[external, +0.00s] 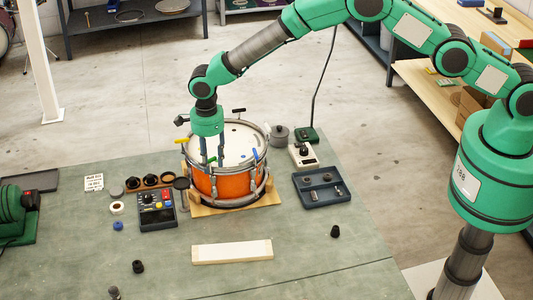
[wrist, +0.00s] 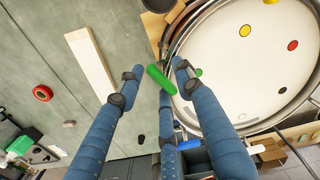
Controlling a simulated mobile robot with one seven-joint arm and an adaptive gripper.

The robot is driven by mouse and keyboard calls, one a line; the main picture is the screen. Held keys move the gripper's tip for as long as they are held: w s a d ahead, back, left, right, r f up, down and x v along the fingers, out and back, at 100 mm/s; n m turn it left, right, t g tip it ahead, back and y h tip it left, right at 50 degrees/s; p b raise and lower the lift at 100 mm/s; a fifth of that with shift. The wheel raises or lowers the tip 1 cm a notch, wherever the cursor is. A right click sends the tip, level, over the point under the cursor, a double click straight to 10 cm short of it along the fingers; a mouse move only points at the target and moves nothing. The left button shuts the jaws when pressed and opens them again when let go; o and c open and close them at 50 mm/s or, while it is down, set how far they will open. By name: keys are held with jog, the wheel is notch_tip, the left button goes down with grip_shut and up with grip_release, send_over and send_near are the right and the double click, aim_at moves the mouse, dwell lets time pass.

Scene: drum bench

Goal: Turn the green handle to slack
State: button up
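An orange snare drum (external: 228,188) with a white head sits on a wooden base on the bench. Its head and rim also show in the wrist view (wrist: 255,75). The green handle (wrist: 160,78) lies at the drum's rim in the wrist view, slanted. My gripper (external: 211,160) points down at the near left rim; its blue fingers (wrist: 157,69) are spread, one on each side of the handle, with gaps. A third blue finger reaches up below the handle. Whether any finger touches it I cannot tell.
A yellow handle (external: 182,141), a blue handle (external: 255,154) and a black handle (external: 239,111) stand around the rim. A control box (external: 157,210) is left of the drum, a dark tray (external: 321,188) right. A pale bar (external: 232,252) lies in front.

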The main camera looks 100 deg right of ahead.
grip_shut()
jog(key=shift+n+b, duration=0.3)
jog(key=shift+b, duration=0.1)
